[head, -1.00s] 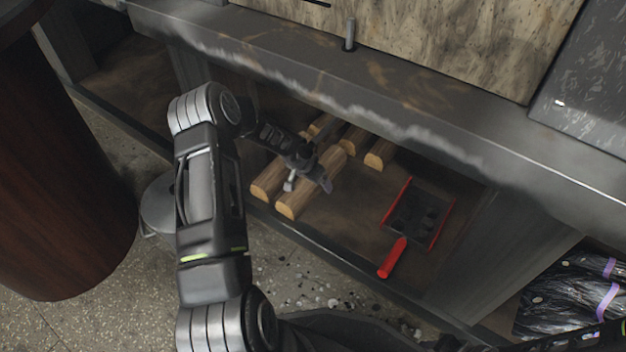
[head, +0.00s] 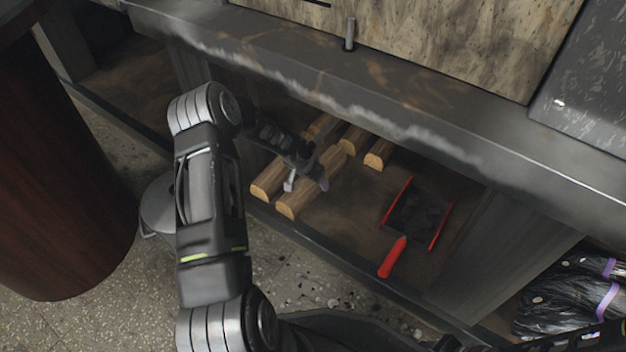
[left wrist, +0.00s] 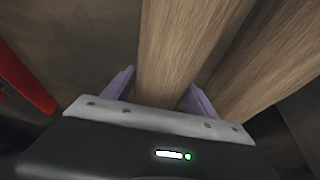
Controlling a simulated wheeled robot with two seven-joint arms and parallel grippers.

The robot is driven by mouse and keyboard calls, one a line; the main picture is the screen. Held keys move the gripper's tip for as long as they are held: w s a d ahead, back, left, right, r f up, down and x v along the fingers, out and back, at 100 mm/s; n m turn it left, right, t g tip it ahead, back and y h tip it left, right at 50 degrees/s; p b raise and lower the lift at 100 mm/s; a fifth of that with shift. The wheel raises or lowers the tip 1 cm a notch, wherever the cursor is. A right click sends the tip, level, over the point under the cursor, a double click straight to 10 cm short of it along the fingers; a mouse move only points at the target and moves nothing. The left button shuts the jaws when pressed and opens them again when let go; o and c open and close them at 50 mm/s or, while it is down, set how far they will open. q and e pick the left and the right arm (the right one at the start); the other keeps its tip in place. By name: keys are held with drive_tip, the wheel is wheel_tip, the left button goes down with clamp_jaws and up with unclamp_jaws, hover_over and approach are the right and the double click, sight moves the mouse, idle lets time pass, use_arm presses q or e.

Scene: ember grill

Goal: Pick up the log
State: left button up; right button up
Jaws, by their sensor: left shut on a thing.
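A light-brown log (head: 298,201) lies on the lower shelf (head: 345,225), its cut end facing the shelf's front edge. My left gripper (head: 307,182) reaches in from above and is shut on this log, one finger on each side. In the left wrist view the log (left wrist: 185,50) runs between the two pale fingers (left wrist: 160,92). The log appears to rest on the shelf still. A second log (head: 265,187) lies close along its left side and shows at the right of the left wrist view (left wrist: 265,70). My right gripper is not in view.
More logs (head: 378,156) lie behind, partly under the counter edge (head: 400,112), which overhangs the shelf. A red-handled shovel (head: 393,257) lies to the right; its red edge shows in the left wrist view (left wrist: 25,80). Black bags (head: 565,300) lie at far right.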

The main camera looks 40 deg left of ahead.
use_arm(q)
clamp_jaws()
drive_tip(key=shift+w+r, duration=0.1)
drive_tip(key=shift+r, duration=0.1)
drive_tip(key=shift+a+r, duration=0.1)
drive_tip(key=shift+r, duration=0.1)
drive_tip(key=shift+r+p, duration=0.65)
drive_tip(key=shift+r, duration=0.05)
wheel_tip(320, 180, up, 3)
drive_tip(key=shift+f+p, duration=0.15)
drive_tip(key=shift+p, duration=0.85)
drive_tip(key=s+p, duration=0.2)
drive_tip(key=s, duration=1.6)
drive_tip(key=shift+f, duration=0.4)
drive_tip(key=shift+s, duration=0.1)
